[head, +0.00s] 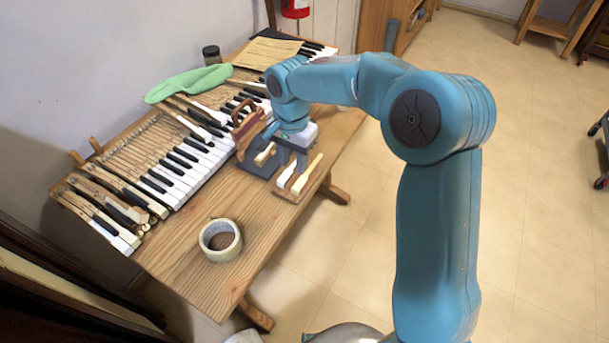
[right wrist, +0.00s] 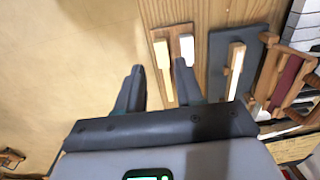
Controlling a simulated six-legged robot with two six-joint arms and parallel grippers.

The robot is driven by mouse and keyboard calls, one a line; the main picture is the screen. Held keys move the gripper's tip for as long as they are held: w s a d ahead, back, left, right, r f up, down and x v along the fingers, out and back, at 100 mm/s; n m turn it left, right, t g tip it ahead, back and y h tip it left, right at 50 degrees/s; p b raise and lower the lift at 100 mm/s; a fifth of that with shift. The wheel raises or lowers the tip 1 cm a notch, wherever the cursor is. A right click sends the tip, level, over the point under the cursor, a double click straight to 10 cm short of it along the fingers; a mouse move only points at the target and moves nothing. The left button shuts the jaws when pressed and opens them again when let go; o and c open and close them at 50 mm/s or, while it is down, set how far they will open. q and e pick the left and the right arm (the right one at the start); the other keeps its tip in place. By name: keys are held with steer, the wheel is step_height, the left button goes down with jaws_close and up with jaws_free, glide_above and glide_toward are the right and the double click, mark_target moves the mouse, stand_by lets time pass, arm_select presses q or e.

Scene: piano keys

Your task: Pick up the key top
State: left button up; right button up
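Two slim key-top pieces lie side by side on a small brown wooden tray: a cream one (head: 307,173) and a shorter white one (head: 286,174). The right wrist view also shows the cream piece (right wrist: 163,68) and the white piece (right wrist: 187,48), whose lower part is hidden by a finger. I cannot tell which is the task's key top. My right gripper (right wrist: 158,72) is open with nothing between its fingers, above the tray area; its fingers look level with the cream piece. In the head view its fingers are mostly hidden. My left gripper is not in view.
A dark grey plate (right wrist: 217,48) holds a wooden key with a white top (right wrist: 236,60). A wooden clamp-like rack (head: 248,130) stands beside it. The keyboard (head: 180,165) fills the table's left side. A tape roll (head: 220,240) sits near the front; bare wood lies around it.

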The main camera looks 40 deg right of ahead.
glide_above(295, 189)
step_height(295, 189, down, 5)
steer(key=shift+r, duration=0.1)
steer(key=shift+s+a+f, duration=0.1)
steer(key=shift+s+f, duration=0.05)
steer(key=shift+f, duration=0.35)
step_height(295, 189, down, 4)
steer(key=shift+f, duration=0.25)
jaws_close()
